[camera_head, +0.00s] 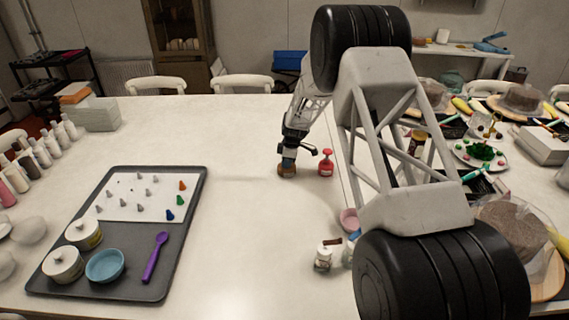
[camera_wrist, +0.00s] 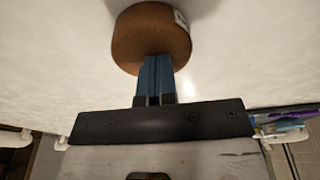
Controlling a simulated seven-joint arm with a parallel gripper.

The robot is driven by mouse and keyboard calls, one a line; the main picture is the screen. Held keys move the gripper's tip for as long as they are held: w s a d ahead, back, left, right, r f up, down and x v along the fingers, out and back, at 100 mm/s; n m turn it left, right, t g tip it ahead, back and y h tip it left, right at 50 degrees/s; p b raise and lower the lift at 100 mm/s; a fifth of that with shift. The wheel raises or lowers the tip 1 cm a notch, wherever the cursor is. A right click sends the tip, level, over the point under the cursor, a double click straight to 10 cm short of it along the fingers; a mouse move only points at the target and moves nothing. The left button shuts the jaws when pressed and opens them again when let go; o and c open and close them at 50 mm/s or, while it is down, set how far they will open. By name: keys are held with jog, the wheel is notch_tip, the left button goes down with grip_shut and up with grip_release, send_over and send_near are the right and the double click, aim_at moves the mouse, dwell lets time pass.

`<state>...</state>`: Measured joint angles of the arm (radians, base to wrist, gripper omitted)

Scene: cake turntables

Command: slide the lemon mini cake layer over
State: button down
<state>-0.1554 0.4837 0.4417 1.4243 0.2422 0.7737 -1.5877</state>
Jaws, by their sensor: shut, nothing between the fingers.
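A small brown round piece (camera_head: 287,171) stands on the white table by my gripper. It looks like the mini cake layer, though its colour is brown, not lemon yellow. In the wrist view the brown piece (camera_wrist: 151,38) shows a smooth side and a small white label at its upper right. My gripper (camera_head: 288,158) points down at it. In the wrist view the blue fingers of my gripper (camera_wrist: 154,62) are shut together, with nothing between them. Their tips overlap the near side of the piece; I cannot tell whether they touch it.
A red dispenser-like item (camera_head: 326,162) stands just right of the brown piece. A small jar (camera_head: 323,258) and a pink bowl (camera_head: 348,219) are nearer. A dark tray (camera_head: 120,238) with bowls, a purple spoon and piping tips lies left. The table between is clear.

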jog(key=shift+s+d+f, duration=0.1)
jog(key=shift+s+f, duration=0.1)
jog(key=shift+f, duration=0.25)
jog(key=shift+s+d+f, duration=0.1)
jog(key=shift+s+f, duration=0.1)
jog(key=shift+f, duration=0.2)
jog(key=shift+w+a+r, duration=0.1)
jog(key=shift+w+r, duration=0.05)
jog(key=shift+r, duration=0.5)
jog(key=shift+w+a+r, duration=0.1)
jog(key=shift+r, duration=0.5)
notch_tip(320, 180, up, 7)
jog(key=d, duration=0.1)
jog(key=shift+d, duration=0.15)
jog(key=c, duration=1.8)
grip_release()
